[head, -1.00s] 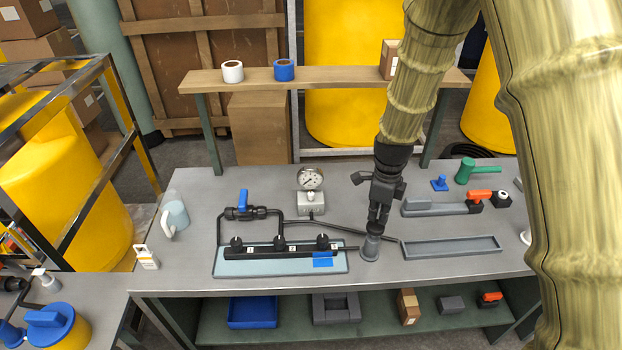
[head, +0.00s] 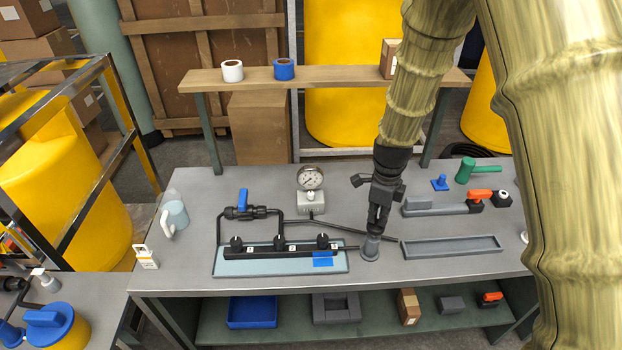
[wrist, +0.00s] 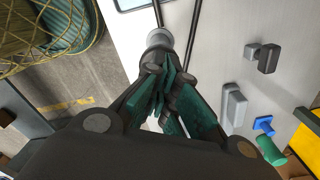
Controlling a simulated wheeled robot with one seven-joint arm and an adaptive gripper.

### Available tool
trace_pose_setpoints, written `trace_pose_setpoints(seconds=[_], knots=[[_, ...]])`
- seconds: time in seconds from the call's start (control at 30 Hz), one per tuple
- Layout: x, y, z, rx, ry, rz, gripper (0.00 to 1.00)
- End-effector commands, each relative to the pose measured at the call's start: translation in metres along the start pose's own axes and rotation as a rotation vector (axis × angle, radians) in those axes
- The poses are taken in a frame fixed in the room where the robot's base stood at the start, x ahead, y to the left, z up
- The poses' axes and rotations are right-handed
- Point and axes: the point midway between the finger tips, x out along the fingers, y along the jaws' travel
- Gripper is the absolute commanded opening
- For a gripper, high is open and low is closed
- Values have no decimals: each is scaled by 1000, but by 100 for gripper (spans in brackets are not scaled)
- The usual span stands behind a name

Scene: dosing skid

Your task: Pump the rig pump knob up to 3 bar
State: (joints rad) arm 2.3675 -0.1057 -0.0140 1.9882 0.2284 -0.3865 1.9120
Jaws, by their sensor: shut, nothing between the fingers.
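The rig pump (head: 370,250) is a grey cylinder with a flared base near the bench's front edge, right of the black manifold. Its knob is mostly hidden under my gripper (head: 375,231). My gripper is shut with nothing between its fingers, pointing down, its tips at the pump's top. I cannot tell whether they touch it. In the wrist view the pump top (wrist: 160,38) shows just beyond the closed fingertips (wrist: 162,66). The round pressure gauge (head: 311,178) stands on a grey block behind the manifold. Its needle is too small to read.
The black manifold (head: 280,251) on a pale plate lies left of the pump, with a blue-handled valve (head: 243,201) behind. A grey tray (head: 452,247) lies right. A hose runs close behind the pump. A wooden shelf (head: 330,78) crosses the back.

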Motion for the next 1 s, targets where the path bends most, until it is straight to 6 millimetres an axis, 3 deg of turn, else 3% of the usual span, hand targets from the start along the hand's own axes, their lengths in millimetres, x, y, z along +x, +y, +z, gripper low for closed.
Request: trace_pose_setpoints(seconds=[1.0], knots=[[28,0,0,0,0,0,0]])
